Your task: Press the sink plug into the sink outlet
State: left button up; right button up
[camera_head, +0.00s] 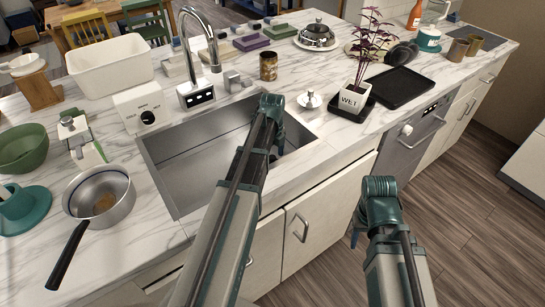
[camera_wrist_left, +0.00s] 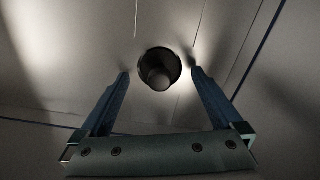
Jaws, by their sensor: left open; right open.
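The steel sink (camera_head: 190,160) is set into the marble counter. A small silver disc with a knob (camera_head: 309,100), which looks like the sink plug, lies on the counter right of the sink. My right gripper (camera_head: 356,228) is mostly hidden, low before the cabinets.
A faucet (camera_head: 202,55) stands behind the sink. A potted plant (camera_head: 354,98) and a black tray (camera_head: 402,87) lie right of the plug-like disc. A saucepan (camera_head: 100,196) and green bowl (camera_head: 24,148) are at the left. A brown cup (camera_head: 268,66) stands behind the sink.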

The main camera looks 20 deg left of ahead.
aim_at(272, 157)
pick_arm(q)
notch_tip(272, 157, up, 13)
jog(key=p, duration=1.2)
pick_arm(e)
notch_tip(272, 157, up, 13)
pick_arm(q)
jog(key=shift+f, duration=0.1)
